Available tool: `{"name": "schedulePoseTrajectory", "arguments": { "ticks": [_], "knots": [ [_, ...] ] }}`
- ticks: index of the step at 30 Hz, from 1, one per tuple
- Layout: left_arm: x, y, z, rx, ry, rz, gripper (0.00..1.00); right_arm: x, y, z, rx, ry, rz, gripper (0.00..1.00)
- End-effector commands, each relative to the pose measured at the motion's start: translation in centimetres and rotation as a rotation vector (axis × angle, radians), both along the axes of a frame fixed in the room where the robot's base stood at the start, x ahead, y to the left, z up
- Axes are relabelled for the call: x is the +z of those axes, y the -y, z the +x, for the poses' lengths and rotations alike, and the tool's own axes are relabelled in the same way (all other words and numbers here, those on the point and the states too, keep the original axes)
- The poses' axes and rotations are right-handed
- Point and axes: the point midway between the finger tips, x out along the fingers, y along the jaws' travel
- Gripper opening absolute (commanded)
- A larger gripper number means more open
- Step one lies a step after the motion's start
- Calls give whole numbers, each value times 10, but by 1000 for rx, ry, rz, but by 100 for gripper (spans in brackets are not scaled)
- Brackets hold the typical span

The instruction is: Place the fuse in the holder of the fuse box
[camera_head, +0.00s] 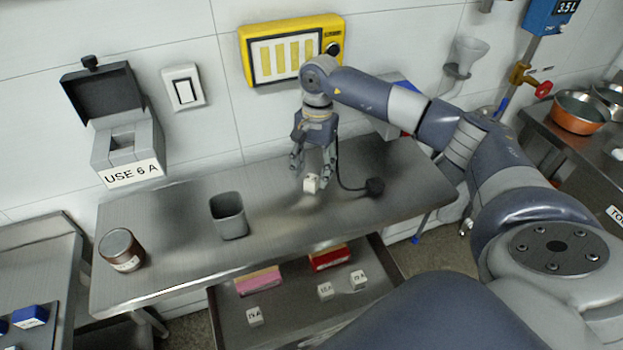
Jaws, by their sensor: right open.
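The fuse box (128,150) is on the wall at the left, with its dark lid (100,92) raised. Its front label reads "USE 6 A", and a recessed holder (122,140) shows in its top. A small white block with dark marking, a fuse (311,184), is at the metal table's back right. My right gripper (313,172) points down over this fuse with its fingers open, one on each side. I cannot tell whether they touch it, and its marking is too small to read. My left gripper is not in view.
A grey bin (229,216) and a brown jar (121,250) stand on the table (180,262). A black plug (375,186) on a cable lies right of the fuse. An open drawer (285,318) below holds several white blocks and pink and red boxes. A yellow panel (290,52) hangs behind my arm.

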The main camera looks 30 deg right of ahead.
Motion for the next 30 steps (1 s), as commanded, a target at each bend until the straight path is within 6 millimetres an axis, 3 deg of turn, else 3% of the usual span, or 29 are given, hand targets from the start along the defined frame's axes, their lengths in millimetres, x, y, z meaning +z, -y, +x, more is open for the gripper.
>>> {"name": "schedulePoseTrajectory", "arguments": {
  "ticks": [4,11,15,18,30],
  "knots": [
    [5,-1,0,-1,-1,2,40,-12,-2,-2,0,-1,0,50],
    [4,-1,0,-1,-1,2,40,-15,-2,-1,0,1,1,50],
    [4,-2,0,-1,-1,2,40,-15,-2,-1,0,1,1,18],
    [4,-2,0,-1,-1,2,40,-14,-2,-1,0,1,1,2],
    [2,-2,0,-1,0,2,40,-11,-2,-1,0,2,1,0]
  ]
}}
